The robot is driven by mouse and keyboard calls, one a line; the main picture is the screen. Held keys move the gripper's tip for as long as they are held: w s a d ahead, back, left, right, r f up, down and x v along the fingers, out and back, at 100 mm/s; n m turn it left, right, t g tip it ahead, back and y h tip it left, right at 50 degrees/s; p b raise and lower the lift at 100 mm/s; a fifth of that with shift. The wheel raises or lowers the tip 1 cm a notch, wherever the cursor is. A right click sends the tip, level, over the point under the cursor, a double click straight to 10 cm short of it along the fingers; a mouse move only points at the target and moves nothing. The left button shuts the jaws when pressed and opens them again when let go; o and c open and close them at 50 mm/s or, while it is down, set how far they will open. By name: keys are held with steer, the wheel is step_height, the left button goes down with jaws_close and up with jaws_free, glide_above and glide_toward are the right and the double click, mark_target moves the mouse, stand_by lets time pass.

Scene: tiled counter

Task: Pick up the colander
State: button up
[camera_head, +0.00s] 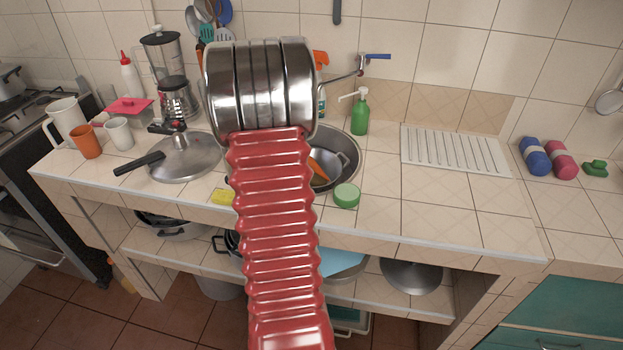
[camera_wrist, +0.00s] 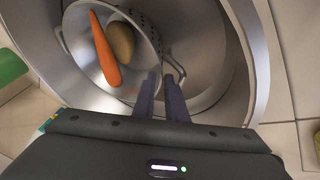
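The colander (camera_wrist: 137,22) is a metal bowl with holes in its wall and wire handles. It sits in the round sink basin (camera_wrist: 210,50), with a carrot (camera_wrist: 103,48) and a brown potato (camera_wrist: 121,40) in it. In the wrist view my gripper (camera_wrist: 162,78) reaches down at the colander's near right rim, by a wire handle. Its dark fingers are a narrow gap apart; I cannot tell whether they hold the rim or handle. In the head view the colander (camera_head: 347,160) is partly hidden behind my arm, and my gripper is hidden there.
A green sponge (camera_head: 346,194) and a yellow sponge (camera_head: 222,197) lie at the counter's front by the sink. A green soap bottle (camera_head: 360,116) and the tap (camera_head: 362,66) stand behind it. A lidded pan (camera_head: 184,158) lies left. The counter right of the sink is mostly clear.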

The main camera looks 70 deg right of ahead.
steer(key=shift+f, duration=0.1)
steer(key=shift+x, duration=2.55)
steer(key=shift+s+d, duration=0.15)
steer(key=shift+c, duration=0.5)
jaws_close()
steer(key=shift+r, duration=0.3)
step_height(320, 180, up, 10)
steer(key=shift+f, duration=0.1)
